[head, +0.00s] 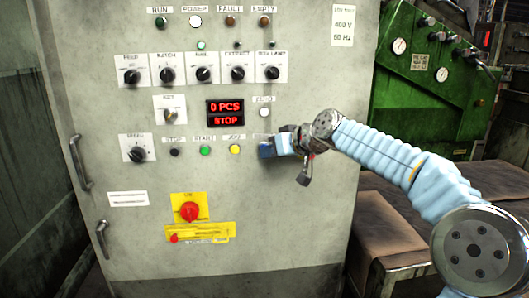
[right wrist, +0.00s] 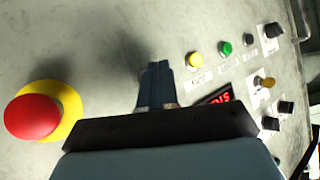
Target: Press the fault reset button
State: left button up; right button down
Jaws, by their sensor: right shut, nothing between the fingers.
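The control cabinet (head: 300,215) fills the middle of the head view. My right gripper (head: 267,150) is shut and empty, with its dark blue fingertips at the panel, just right of the yellow button (head: 235,149). The closed fingers (right wrist: 154,85) also show in the right wrist view, pointing at the panel. The fault reset button cannot be made out; the gripper may cover it. Whether the fingertips touch the panel I cannot tell. A FAULT lamp (head: 230,21) sits in the top row and looks dull. My left gripper is not in view.
A red mushroom button on yellow (right wrist: 33,117) stands out beside the gripper in the right wrist view. A green button (head: 205,150) and black button (head: 174,152) lie further left. A red rotary switch (head: 188,211) sits lower. The display (head: 225,113) reads "0 PCS STOP".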

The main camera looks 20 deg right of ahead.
jog(key=shift+s+a, duration=0.1)
jog(key=shift+s, duration=0.15)
jog(key=s+b, duration=0.2)
jog(key=s+a+b, duration=0.1)
jog(key=s, duration=0.2)
jog(key=shift+a+b, duration=0.1)
jog(key=shift+b, duration=0.25)
dwell(0.6)
